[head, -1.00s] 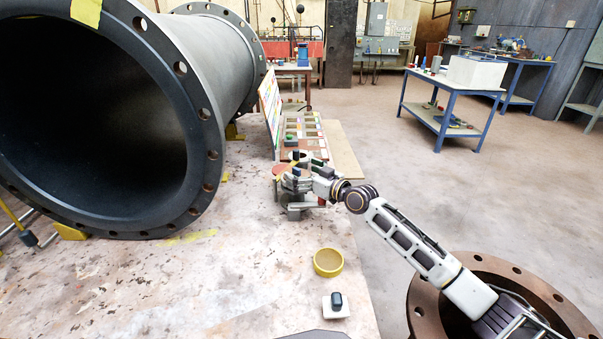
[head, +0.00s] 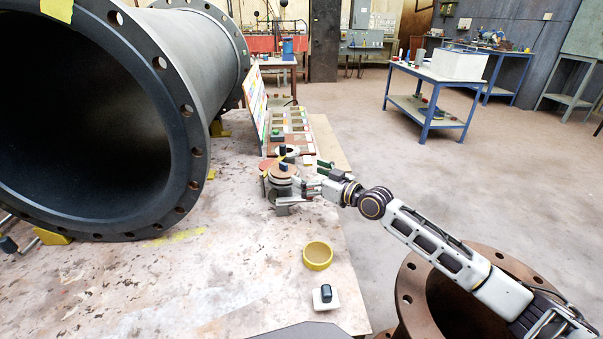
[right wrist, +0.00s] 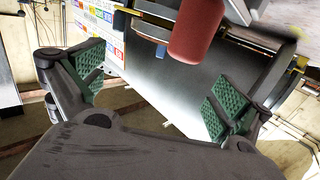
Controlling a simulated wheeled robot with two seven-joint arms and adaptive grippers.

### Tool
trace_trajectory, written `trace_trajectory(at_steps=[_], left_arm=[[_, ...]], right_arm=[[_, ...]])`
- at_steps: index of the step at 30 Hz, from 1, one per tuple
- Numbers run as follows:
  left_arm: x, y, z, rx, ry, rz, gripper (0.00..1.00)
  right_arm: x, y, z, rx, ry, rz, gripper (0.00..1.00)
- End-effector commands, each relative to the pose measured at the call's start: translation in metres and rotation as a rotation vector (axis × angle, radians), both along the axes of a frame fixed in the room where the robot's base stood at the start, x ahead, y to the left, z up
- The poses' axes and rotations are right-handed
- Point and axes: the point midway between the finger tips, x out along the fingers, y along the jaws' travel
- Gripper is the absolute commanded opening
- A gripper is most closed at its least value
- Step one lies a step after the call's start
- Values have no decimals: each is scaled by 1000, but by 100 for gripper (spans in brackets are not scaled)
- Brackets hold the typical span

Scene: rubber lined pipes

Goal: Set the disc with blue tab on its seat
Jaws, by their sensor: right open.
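A brown-red round disc (head: 283,172) lies on top of a grey stand (head: 283,207) on the bench, with a small dark blue tab (head: 283,151) showing at or just behind it. I cannot tell how exactly the disc fits on the stand. My right gripper (head: 306,185) is just right of the stand, its fingers pointing left. In the right wrist view its green-padded fingers (right wrist: 155,92) are wide apart with nothing between them. A red cylinder (right wrist: 195,30) hangs in front of the fingers there. My left gripper is not in view.
A large dark flanged pipe (head: 90,115) fills the left. Behind the stand lies a compartment tray (head: 290,130) beside an upright board (head: 254,105). A yellow ring (head: 317,256) and a white block with a dark knob (head: 326,297) lie in front; bench around them is clear.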

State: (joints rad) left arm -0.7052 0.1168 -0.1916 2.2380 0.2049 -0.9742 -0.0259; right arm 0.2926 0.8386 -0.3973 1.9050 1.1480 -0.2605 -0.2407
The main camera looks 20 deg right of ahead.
Motion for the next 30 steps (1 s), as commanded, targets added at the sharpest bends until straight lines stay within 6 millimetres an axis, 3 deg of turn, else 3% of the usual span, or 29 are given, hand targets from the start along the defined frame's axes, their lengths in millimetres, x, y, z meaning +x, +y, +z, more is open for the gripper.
trace_trajectory(at_steps=[15,30], left_arm=[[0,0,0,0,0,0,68],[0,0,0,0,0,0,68]], right_arm=[[-30,-20,2,-2,-1,0,100],[-33,-21,3,-1,-1,1,100]])
